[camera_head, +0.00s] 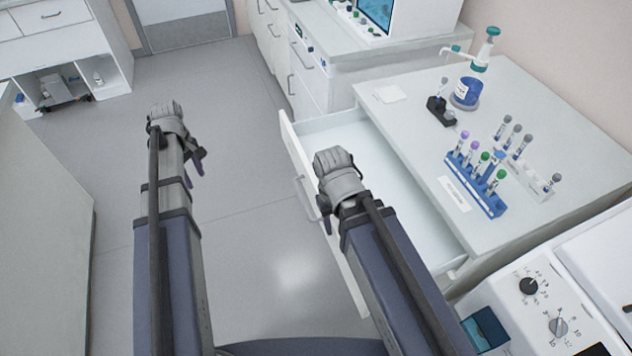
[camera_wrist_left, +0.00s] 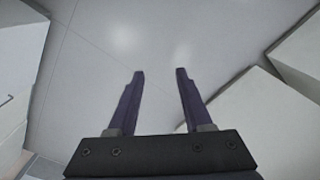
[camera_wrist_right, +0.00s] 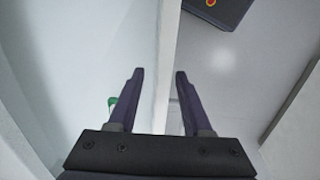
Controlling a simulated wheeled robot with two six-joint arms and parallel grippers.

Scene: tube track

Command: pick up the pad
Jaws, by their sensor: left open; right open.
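A small flat white square (camera_head: 390,93), which looks like the pad, lies on the far left part of the white bench top (camera_head: 415,130). A white labelled card (camera_head: 455,194) lies nearer, beside the blue rack. My left gripper (camera_head: 197,165) is open and empty above bare floor, left of the drawer; its fingers also show in the left wrist view (camera_wrist_left: 160,73). My right gripper (camera_head: 326,212) is open and empty over the front panel of the open drawer (camera_head: 400,190); the panel runs below its fingers in the right wrist view (camera_wrist_right: 160,73). Neither gripper is near the square.
A blue tube rack (camera_head: 488,203), a white tube rack (camera_head: 530,180), a black holder (camera_head: 440,112) and a blue bottle with dispenser (camera_head: 467,92) stand on the bench. A green-edged object (camera_wrist_right: 112,103) shows partly in the drawer. Floor on the left is clear.

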